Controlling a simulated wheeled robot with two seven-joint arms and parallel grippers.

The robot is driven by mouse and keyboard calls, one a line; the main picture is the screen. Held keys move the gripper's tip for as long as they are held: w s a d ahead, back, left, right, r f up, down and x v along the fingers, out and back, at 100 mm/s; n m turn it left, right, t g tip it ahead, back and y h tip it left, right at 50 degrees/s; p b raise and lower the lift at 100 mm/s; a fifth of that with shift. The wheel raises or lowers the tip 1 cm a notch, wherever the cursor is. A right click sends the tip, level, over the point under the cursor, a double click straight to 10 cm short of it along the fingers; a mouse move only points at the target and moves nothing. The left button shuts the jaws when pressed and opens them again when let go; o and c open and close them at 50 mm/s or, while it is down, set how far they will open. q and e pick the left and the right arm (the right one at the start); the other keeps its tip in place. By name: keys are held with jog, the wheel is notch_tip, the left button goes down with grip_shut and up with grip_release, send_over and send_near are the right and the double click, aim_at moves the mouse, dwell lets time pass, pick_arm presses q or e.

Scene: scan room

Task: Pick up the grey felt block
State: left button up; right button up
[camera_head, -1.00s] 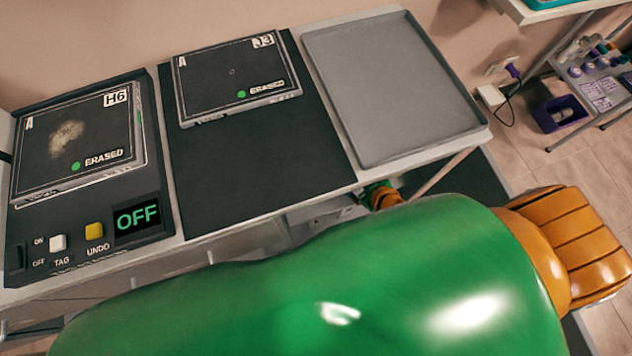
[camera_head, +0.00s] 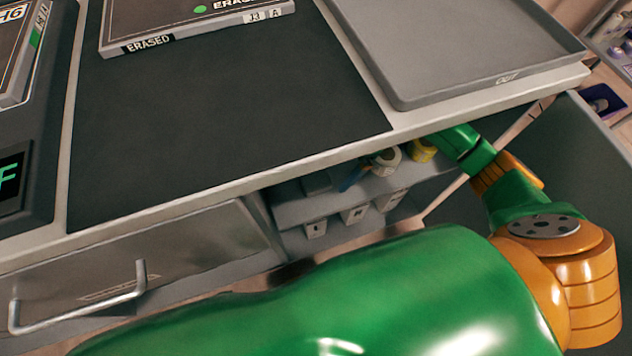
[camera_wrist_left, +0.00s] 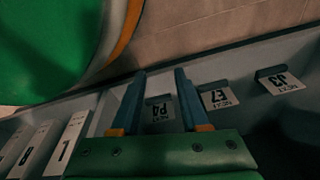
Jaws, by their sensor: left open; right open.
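A small grey block-like shape (camera_head: 317,183) sits on the shelf under the table in the head view. It may be the grey felt block, but it is too small and dim to be sure.
The table's front edge overhangs the shelf, which has several labelled fronts (camera_head: 352,215). A drawer with a bar handle (camera_head: 82,298) is at left. A grey tray (camera_head: 440,92) and an erased plate (camera_head: 190,32) are on top. Labelled slots (camera_wrist_left: 215,98) lie past my left fingers.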

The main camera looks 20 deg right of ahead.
aim_at(316, 179)
jog(key=a, duration=0.2)
jog(key=a+f+b, duration=0.1)
jog(key=a, duration=0.1)
jog(key=shift+s+a, duration=0.1)
jog(key=shift+a, duration=0.15)
jog(key=shift+b+x, duration=0.45)
jog(key=shift+x, duration=0.5)
jog(key=shift+f, duration=0.1)
pick_arm(q)
jog(key=shift+w+d+r, duration=0.25)
jog(key=shift+w+r, duration=0.1)
jog(key=shift+w, duration=0.2)
jog(key=shift+w+d+r, duration=0.2)
jog(key=shift+w+r, duration=0.15)
jog(key=shift+w, duration=0.2)
pick_arm(e)
jog(key=c, duration=1.4)
